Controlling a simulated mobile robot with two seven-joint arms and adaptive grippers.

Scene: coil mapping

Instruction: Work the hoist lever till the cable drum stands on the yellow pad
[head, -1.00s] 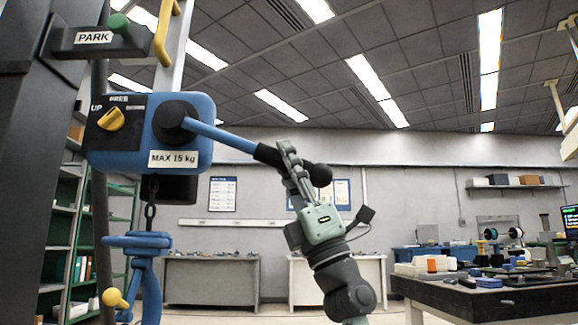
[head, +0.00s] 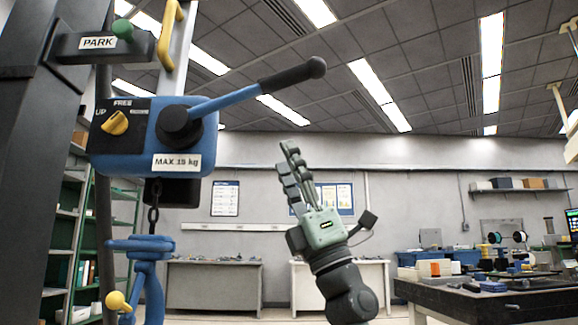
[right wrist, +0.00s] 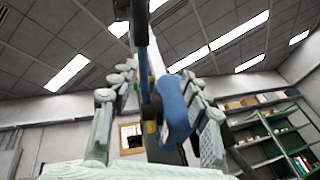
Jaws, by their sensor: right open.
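The blue hoist (head: 185,140) hangs at the left with a "MAX 15 kg" label. Its lever (head: 232,97) is a blue rod with a black grip, slanting up to the right. A yellow selector knob (head: 115,122) sits on its face between lettered positions. A chain (head: 153,205) runs down to a blue clamp (head: 142,246) with a yellow ball knob. My right gripper (head: 289,147) is open and empty, below the lever's grip and apart from it. The right wrist view shows the black grip (right wrist: 139,22) beyond the open fingers (right wrist: 160,72). I cannot make out the cable drum or yellow pad.
A bracket marked PARK (head: 80,45) with a green knob is above the hoist. A dark workbench (head: 470,300) with spools and small parts stands at the right. Grey tables (head: 215,285) stand along the back wall, green shelves (head: 62,250) at the left.

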